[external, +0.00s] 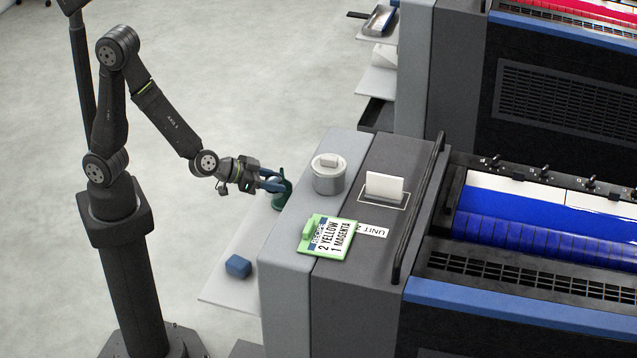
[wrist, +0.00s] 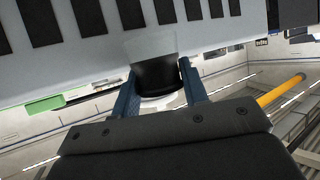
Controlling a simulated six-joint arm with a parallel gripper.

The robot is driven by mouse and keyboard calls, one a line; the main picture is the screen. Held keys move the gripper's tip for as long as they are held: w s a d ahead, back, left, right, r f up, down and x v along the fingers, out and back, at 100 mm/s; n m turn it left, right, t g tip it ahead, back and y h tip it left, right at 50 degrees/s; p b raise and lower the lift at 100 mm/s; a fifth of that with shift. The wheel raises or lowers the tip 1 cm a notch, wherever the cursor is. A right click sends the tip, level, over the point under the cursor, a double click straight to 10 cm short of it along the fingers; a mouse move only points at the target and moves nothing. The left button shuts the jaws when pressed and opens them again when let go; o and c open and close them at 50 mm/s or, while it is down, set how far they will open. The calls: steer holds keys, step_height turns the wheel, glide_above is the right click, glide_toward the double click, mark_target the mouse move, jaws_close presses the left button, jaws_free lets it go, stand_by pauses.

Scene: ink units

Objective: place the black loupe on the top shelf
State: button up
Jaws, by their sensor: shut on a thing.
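My gripper (wrist: 160,92) has its two blue fingers shut on the black loupe (wrist: 156,76), a short black cylinder with a pale ring at its lower edge in the wrist view. In the external view my gripper (external: 272,181) is at the left side of the near grey press unit, by its upper edge. A dark green object (external: 283,195) shows right at the fingers there; I cannot tell whether they touch. The loupe is not clearly seen in that view. A pale shelf (external: 222,290) juts from the unit's left side, lower down. No higher shelf on this unit is clearly visible.
A blue block (external: 238,266) sits on the pale shelf. On the unit's top are a grey canister (external: 328,176), a white card (external: 384,186) and a green sign (external: 327,237). Another unit with side shelves (external: 377,82) stands behind.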

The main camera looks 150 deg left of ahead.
steer(key=d+f, duration=0.4)
steer(key=d, duration=0.4)
steer(key=d+f, duration=0.4)
steer(key=d, duration=0.5)
glide_above(255, 244)
steer(key=shift+n+g, duration=0.4)
step_height(255, 244, down, 7)
steer(key=shift+s+a+f, duration=0.1)
steer(key=shift+f, duration=1.95)
steer(key=shift+f, duration=0.2)
steer(key=o, duration=1)
steer(key=shift+c, duration=0.2)
steer(key=shift+r, duration=0.15)
